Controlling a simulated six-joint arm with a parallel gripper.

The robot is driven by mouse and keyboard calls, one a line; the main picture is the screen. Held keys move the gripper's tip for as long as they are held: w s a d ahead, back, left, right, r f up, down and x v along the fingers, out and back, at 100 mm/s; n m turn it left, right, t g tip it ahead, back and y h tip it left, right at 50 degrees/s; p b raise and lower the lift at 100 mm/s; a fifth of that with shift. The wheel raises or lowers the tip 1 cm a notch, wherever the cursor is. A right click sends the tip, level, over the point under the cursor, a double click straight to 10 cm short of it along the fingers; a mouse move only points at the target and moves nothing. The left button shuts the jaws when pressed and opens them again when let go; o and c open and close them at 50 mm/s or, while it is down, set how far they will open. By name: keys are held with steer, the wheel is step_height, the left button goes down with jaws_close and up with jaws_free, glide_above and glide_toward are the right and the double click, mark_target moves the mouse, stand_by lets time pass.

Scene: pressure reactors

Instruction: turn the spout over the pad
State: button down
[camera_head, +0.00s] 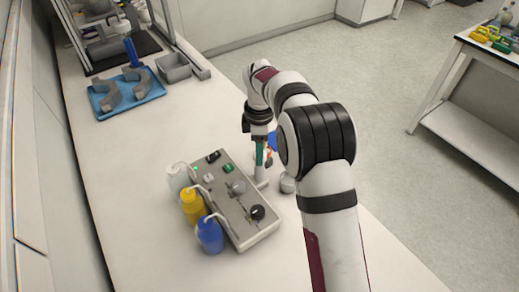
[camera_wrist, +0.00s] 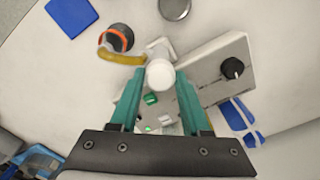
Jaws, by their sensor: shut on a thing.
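My gripper (camera_wrist: 159,80) has its two green fingers on either side of a white round-topped piece (camera_wrist: 160,75), shut on it. A short pale arm (camera_wrist: 158,47) shows just beyond this piece; I cannot tell for sure whether it is the spout. A curved yellow piece (camera_wrist: 122,56) lies to its left, by a dark round part with an orange ring (camera_wrist: 118,37). A flat blue square (camera_wrist: 70,16), perhaps the pad, lies at the upper left, apart from these. In the head view my gripper (camera_head: 261,150) is beside the grey control box, partly hidden by my arm.
The grey control box (camera_head: 238,212) carries knobs and switches. White, yellow (camera_head: 192,207) and blue (camera_head: 210,236) bottles stand along its left side. A round metal piece (camera_head: 287,184) is to its right. A blue tray (camera_head: 128,95) lies farther back. The bench between is clear.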

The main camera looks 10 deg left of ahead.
steer(key=shift+c, duration=1.8)
jaws_free()
step_height(320, 180, up, 16)
steer(key=shift+f, duration=0.1)
